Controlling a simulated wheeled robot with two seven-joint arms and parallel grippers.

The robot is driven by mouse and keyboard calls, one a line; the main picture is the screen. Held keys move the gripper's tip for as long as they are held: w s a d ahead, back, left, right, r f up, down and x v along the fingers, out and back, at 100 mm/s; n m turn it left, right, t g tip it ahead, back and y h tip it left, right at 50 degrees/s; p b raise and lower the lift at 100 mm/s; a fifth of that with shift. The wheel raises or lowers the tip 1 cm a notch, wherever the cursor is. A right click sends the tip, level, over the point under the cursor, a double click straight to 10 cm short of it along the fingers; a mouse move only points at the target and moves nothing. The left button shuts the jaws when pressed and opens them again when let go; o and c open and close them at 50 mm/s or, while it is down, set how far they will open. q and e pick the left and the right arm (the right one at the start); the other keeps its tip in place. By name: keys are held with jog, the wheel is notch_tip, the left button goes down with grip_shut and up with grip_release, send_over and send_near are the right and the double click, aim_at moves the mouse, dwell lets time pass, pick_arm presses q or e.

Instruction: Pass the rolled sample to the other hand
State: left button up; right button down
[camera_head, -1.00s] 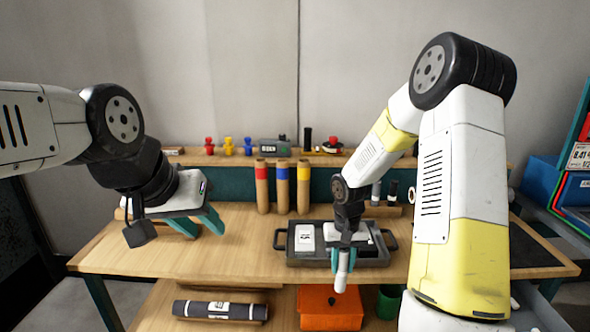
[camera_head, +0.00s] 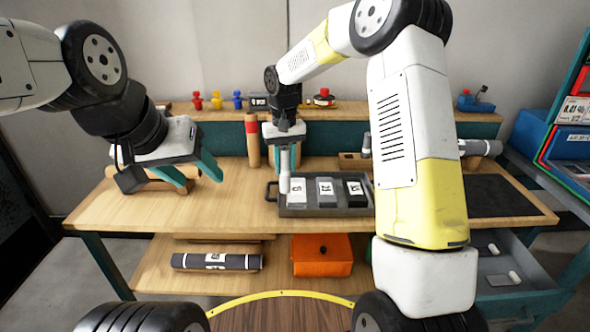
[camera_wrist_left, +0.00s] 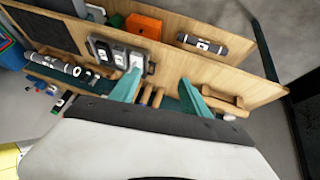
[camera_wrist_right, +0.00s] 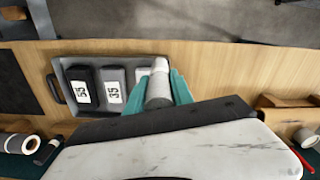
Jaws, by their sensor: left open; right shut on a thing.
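My right gripper (camera_head: 287,172) is shut on a slim grey-and-white roll (camera_head: 284,177). It holds the roll upright over the left end of the grey tray (camera_head: 272,192). The roll (camera_wrist_right: 159,85) also shows between the teal fingers in the right wrist view. My left gripper (camera_head: 198,178) is open and empty above the left part of the bench, apart from the roll. In the left wrist view, its spread fingers (camera_wrist_left: 160,93) have bench between them.
The tray carries labelled blocks. A dark roll (camera_head: 216,262) and an orange box (camera_head: 322,256) sit on the lower shelf. Another grey roll (camera_head: 482,147) lies at the back right. A red-banded tube (camera_head: 252,140) stands behind. The bench between my grippers is largely clear.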

pick_arm(q)
jog(key=w+d+f+n+t+h, duration=0.1)
jog(key=w+d+n+t+h, duration=0.25)
jog(key=w+d, duration=2.1)
jog(key=n+t+y, duration=0.1)
jog(key=n+y, duration=0.4)
jog(key=y, duration=0.9)
send_near(282, 182)
jog(key=w+f, duration=0.1)
jog(key=w, duration=0.1)
jog(key=shift+m, duration=0.25)
jog(key=x, duration=1.1)
jog(key=shift+w+d+f, duration=0.1)
jog(key=shift+d+f, duration=0.2)
jog(key=shift+d, duration=0.05)
